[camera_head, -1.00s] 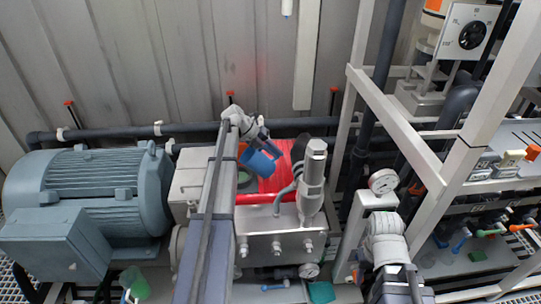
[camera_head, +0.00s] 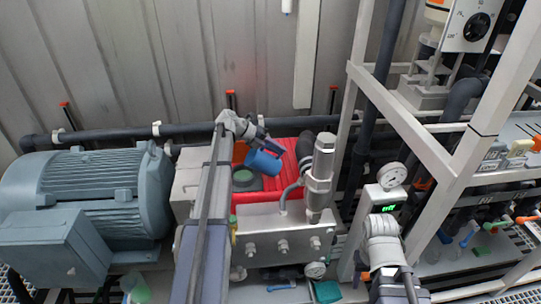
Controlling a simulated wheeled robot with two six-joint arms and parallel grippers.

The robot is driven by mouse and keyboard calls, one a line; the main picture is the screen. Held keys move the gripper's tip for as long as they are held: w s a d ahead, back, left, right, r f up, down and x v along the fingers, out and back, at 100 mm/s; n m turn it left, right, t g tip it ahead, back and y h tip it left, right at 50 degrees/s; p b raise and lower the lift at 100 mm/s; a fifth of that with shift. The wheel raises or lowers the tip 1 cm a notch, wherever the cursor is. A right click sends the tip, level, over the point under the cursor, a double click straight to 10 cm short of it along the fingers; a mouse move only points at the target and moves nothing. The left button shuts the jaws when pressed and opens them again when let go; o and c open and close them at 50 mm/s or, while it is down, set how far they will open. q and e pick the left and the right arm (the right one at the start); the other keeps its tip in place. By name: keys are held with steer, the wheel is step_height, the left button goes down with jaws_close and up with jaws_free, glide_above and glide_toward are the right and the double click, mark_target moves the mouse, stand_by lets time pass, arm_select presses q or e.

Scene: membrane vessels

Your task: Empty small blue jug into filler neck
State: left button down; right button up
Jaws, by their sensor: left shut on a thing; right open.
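The small blue jug (camera_head: 264,163) is in the upper middle of the head view, held tilted above the red area of the machine. My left gripper (camera_head: 261,146) is shut on it from above and behind. My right gripper (camera_head: 397,284) is at the bottom right, empty and partly cut off by the frame.
A large blue-grey motor (camera_head: 88,205) fills the left. A white frame post (camera_head: 345,150) and a pressure gauge (camera_head: 391,175) are further right. A pale green container (camera_head: 135,288) is at bottom left.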

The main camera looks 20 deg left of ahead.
arm_select(q)
steer(key=shift+a, duration=0.1)
stand_by(0.4)
steer(key=shift+s+a+t+h+b, duration=0.2)
steer(key=shift+a+t+h+b, duration=0.3)
steer(key=shift+b, duration=0.65)
steer(key=shift+s+h+b, duration=0.1)
steer(key=shift+h+b, duration=0.25)
steer(key=shift+h, duration=0.05)
steer(key=shift+r, duration=0.15)
steer(key=shift+s+a+t+h+b, duration=0.2)
steer(key=shift+a+t+h+b, duration=0.1)
steer(key=shift+b, duration=0.4)
steer(key=shift+s+a+r+h+b, duration=0.1)
steer(key=shift+a+r+h+b, duration=0.1)
steer(key=shift+h+b, duration=0.25)
steer(key=shift+s+a+r+t, duration=0.1)
steer(key=shift+t, duration=0.2)
steer(key=shift+r+b, duration=0.1)
steer(key=shift+b, duration=0.2)
